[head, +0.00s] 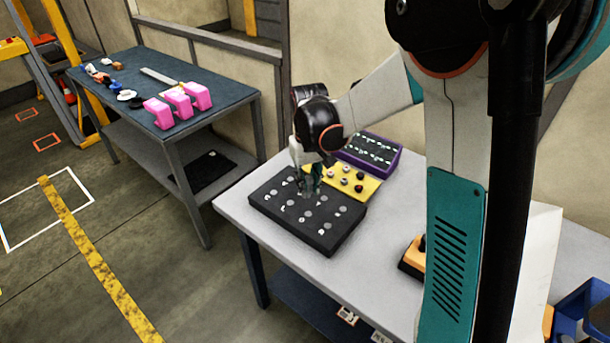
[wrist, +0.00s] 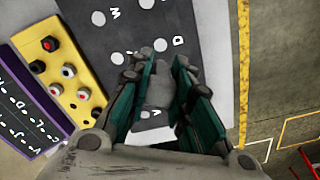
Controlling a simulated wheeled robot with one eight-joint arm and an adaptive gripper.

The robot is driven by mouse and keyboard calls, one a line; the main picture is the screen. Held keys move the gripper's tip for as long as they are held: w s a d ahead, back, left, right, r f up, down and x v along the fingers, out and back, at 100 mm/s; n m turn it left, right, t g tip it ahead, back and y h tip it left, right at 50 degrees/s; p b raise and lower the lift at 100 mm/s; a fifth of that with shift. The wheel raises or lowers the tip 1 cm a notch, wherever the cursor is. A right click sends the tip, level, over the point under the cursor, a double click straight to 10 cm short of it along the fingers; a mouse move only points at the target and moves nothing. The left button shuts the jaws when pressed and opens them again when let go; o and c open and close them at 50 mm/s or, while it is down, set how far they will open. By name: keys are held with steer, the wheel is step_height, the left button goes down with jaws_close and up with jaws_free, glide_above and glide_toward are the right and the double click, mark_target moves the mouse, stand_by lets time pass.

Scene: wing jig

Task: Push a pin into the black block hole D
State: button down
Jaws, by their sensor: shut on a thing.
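The black block (head: 324,238) lies on the light table, with grey round spots and white letters on its top. It also fills the middle of the wrist view (wrist: 210,50). The letter D (wrist: 178,41) shows there, with a grey round spot (wrist: 160,45) just left of it. My gripper (head: 311,190) is above the block's far part; its green fingers (wrist: 157,95) are shut on a grey pin (wrist: 158,90) seen between them. The pin's tip is close to the spot by D. I cannot tell whether it touches the block or is in a hole.
A yellow block (head: 368,190) with several pins stands behind the black block, and a purple block (head: 382,145) stands beyond it. An orange and black item (head: 411,262) sits to the right. Another table (head: 225,112) with pink parts stands at left. The table's front area is clear.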

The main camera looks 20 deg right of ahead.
steer(key=shift+s+f+b, duration=0.1)
steer(key=shift+f+b, duration=1.85)
steer(key=shift+f, duration=1.2)
steer(key=shift+f, duration=0.2)
steer(key=shift+f+b, duration=1.1)
steer(key=shift+f, duration=0.1)
steer(key=c, duration=1.4)
jaws_free()
steer(key=shift+o, duration=0.2)
steer(key=shift+r, duration=0.1)
step_height(320, 180, up, 12)
steer(key=shift+f, duration=0.1)
